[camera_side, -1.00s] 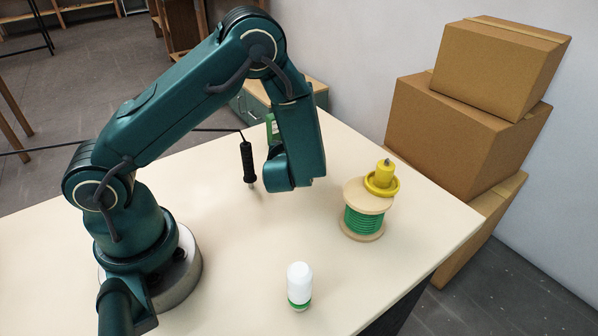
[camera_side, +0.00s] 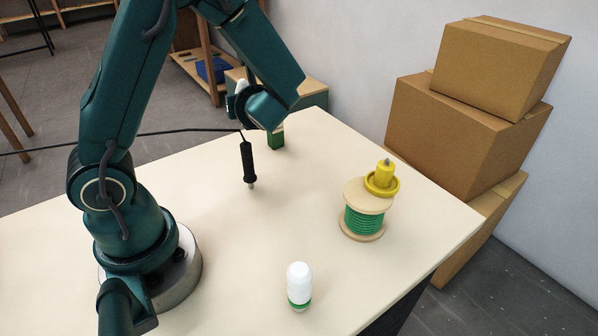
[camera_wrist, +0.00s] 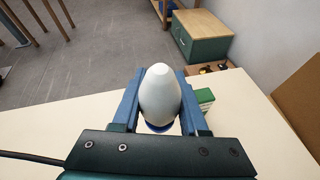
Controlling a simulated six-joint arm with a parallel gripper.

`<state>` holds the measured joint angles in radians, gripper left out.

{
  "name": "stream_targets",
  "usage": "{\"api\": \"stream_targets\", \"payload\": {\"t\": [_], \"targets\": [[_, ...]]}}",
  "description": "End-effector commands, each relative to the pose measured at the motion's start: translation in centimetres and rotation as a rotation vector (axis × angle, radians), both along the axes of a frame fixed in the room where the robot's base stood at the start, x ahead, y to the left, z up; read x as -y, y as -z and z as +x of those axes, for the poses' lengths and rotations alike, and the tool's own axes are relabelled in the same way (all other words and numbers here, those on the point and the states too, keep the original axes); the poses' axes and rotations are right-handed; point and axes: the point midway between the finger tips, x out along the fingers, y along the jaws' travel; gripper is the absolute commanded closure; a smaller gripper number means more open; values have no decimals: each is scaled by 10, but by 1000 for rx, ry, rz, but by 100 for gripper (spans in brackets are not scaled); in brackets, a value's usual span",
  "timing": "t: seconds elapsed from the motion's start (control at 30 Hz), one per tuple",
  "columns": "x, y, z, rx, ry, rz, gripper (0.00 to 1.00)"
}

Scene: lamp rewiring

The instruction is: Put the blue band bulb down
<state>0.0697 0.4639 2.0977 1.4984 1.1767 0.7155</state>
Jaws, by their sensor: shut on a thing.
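My gripper (camera_wrist: 158,100) is shut on the blue band bulb (camera_wrist: 160,92), white and egg-shaped, held between the two blue fingers in the wrist view. A bit of its blue band (camera_wrist: 157,128) shows below the white part. In the side view my gripper (camera_side: 238,100) is raised at the back of the table, mostly hidden by my wrist, and a white part of the bulb (camera_side: 241,86) shows there. Another white bulb (camera_side: 299,280) with a green band stands upright near the front edge of the table.
A green block (camera_side: 276,140) is at the table's back edge. A black-handled tool (camera_side: 248,162) on a cable is below my gripper. A green wire spool (camera_side: 363,220) with a yellow piece (camera_side: 383,180) on top stands right. The table (camera_side: 240,240) is clear around the middle.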

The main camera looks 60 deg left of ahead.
Motion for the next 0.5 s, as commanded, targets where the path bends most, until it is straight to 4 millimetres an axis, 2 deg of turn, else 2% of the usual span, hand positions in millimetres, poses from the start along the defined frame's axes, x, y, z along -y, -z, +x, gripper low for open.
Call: {"api": "stream_targets", "payload": {"t": [0.03,0.1,0.3,0.4,0.5], "targets": [[-18,-1,-23,1,-122,-1,100],[-37,-2,-54,1,-276,-3,100],[-65,-4,-128,-1,-629,-17,100],[-71,-4,-151,4,-733,-23,100],[-76,-4,-164,9,-790,-26,100]]}}
